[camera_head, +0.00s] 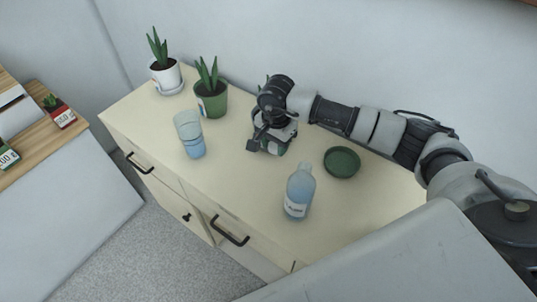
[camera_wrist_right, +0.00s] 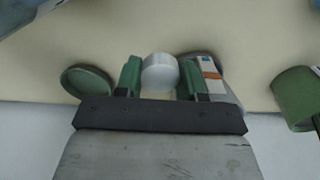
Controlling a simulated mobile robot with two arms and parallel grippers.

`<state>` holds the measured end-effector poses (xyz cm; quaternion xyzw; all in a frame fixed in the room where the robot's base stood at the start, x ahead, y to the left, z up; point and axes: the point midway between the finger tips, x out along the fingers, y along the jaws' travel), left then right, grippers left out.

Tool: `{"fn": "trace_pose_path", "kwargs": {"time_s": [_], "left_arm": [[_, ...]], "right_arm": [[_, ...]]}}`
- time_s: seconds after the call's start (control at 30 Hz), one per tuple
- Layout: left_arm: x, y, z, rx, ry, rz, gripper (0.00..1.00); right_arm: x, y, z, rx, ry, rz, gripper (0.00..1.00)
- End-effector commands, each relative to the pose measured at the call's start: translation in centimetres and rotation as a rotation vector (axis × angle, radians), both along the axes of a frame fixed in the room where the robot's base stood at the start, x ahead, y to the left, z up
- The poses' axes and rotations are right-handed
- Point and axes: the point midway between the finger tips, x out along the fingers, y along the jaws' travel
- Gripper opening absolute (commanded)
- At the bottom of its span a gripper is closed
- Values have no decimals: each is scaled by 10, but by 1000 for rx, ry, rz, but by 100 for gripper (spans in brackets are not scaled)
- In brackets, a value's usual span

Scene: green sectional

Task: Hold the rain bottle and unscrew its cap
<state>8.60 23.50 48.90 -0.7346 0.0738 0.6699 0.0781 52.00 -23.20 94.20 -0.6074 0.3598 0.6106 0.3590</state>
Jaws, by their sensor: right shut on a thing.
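The blue see-through bottle (camera_head: 299,192) with a white label stands upright on the cabinet top, right of the middle in the head view. No cap shows on its neck. Part of a blue thing, likely this bottle, shows at the top left of the right wrist view (camera_wrist_right: 18,14). My right gripper (camera_wrist_right: 158,82) is shut on a white round cap (camera_wrist_right: 159,70), between its two green fingers. In the head view my right gripper (camera_head: 271,146) is over the cabinet, behind and left of the bottle, apart from it. My left gripper is not in view.
A green dish (camera_head: 342,162) lies right of my right gripper. A blue glass (camera_head: 190,136), a green potted plant (camera_head: 211,98) and a white potted plant (camera_head: 166,75) stand to the left. A labelled pale thing (camera_wrist_right: 211,75) is partly hidden by a finger. The cabinet top (camera_head: 240,180) is clear left of the bottle.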

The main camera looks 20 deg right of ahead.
Motion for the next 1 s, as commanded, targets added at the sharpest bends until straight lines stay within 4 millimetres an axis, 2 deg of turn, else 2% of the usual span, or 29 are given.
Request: {"fn": "trace_pose_path", "kwargs": {"time_s": [0.2, 0.4, 0.6, 0.7, 1.0], "left_arm": [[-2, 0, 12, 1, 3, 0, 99], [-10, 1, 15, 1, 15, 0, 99], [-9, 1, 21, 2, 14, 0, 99], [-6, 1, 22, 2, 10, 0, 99], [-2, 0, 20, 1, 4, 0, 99]], "right_arm": [[-2, 0, -41, -1, 6, -1, 11], [-1, 0, -63, 0, 2, 0, 11], [-2, 0, -90, 0, 4, -1, 11], [-1, 0, -98, 0, 2, 0, 11], [-1, 0, -101, -1, 0, 1, 11]]}}
